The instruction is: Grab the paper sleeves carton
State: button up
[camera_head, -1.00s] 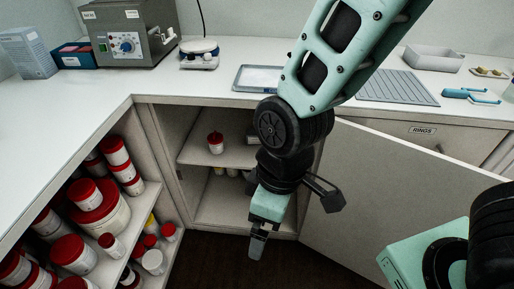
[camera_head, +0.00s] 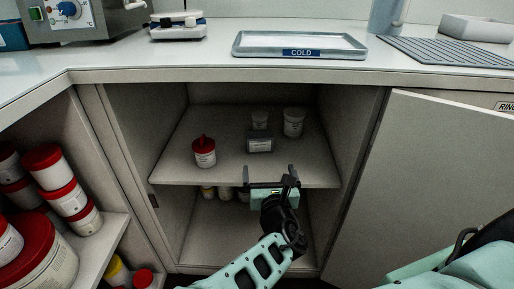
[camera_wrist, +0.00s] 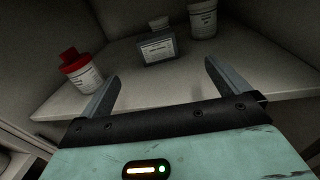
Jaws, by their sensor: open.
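A small grey box with a pale label (camera_head: 260,143) stands on the upper shelf of the open cupboard. It looks like the paper sleeves carton, but I cannot read its label. It also shows in the wrist view (camera_wrist: 158,50), beyond my fingertips and roughly between them. My gripper (camera_head: 269,173) is open and empty at the shelf's front edge, in front of the box and apart from it. In the wrist view my two fingers (camera_wrist: 162,76) are spread wide over the shelf.
A red-lidded jar (camera_head: 204,152) stands to the left of the box on the shelf (camera_head: 230,173). White tubs stand behind the box, one at right (camera_head: 293,123). Small jars (camera_head: 225,193) sit below. The open cupboard door (camera_head: 440,170) is at right. A COLD tray (camera_head: 300,44) lies on the counter.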

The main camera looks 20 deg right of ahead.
aim_at(260, 140)
jog(key=shift+n+t, duration=0.3)
jog(key=shift+n, duration=0.1)
jog(key=w, duration=0.4)
jog(key=w+d+b, duration=0.1)
jog(key=w, duration=0.3)
jog(key=w+b, duration=0.1)
jog(key=w, duration=0.3)
jog(key=shift+w+d+r, duration=0.2)
jog(key=shift+d, duration=0.15)
jog(key=w, duration=0.1)
jog(key=w+b, duration=0.1)
jog(key=w, duration=0.2)
jog(key=shift+d+f+b, duration=0.2)
jog(key=shift+d+b, duration=0.15)
jog(key=shift+w+r, duration=0.1)
jog(key=shift+w, duration=0.45)
jog(key=shift+d, duration=0.1)
jog(key=c, duration=1)
